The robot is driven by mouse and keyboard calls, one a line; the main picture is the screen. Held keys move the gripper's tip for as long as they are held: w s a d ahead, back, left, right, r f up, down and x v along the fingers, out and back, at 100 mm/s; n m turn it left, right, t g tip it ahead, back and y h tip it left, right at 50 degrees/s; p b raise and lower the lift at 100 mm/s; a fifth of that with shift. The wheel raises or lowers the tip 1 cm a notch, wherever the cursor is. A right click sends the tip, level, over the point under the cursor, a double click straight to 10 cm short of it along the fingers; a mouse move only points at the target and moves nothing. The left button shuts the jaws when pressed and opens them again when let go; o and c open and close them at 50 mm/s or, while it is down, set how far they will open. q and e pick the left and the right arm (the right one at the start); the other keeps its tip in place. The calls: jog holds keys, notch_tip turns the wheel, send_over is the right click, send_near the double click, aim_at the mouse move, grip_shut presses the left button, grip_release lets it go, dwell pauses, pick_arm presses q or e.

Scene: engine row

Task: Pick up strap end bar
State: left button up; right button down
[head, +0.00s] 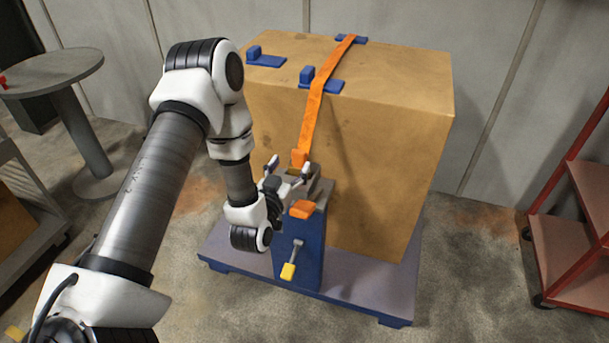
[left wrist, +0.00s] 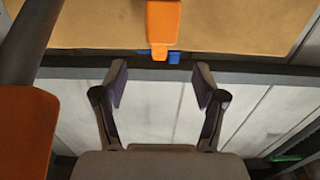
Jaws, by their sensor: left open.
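An orange strap (head: 318,95) runs over the top of a tan box and hangs down its front. Its lower end, a small orange block that looks like the strap end bar (head: 299,157), hangs just above a grey mechanism on a blue post (head: 300,248). My left gripper (head: 289,166) is open at this end, with one fingertip on each side in the head view. In the left wrist view, the open fingers (left wrist: 161,72) are empty and the orange strap (left wrist: 163,22) shows above and between them. I cannot tell whether they touch it. My right gripper is out of view.
The tan box (head: 400,150) stands on a grey-blue pallet (head: 365,292). An orange handle (head: 302,209) and a yellow-tipped lever (head: 288,271) are on the post, close to my gripper. A round table (head: 52,72) is at left; a red cart (head: 570,230) is at right.

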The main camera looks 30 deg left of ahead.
aim_at(298, 162)
pick_arm(q)
jog(key=f, duration=0.1)
jog(key=w+f, duration=0.2)
jog(key=f, duration=0.1)
jog(key=shift+a, duration=0.35)
jog(key=x, duration=0.5)
jog(key=shift+w+r, duration=0.1)
jog(key=shift+w, duration=0.2)
grip_shut()
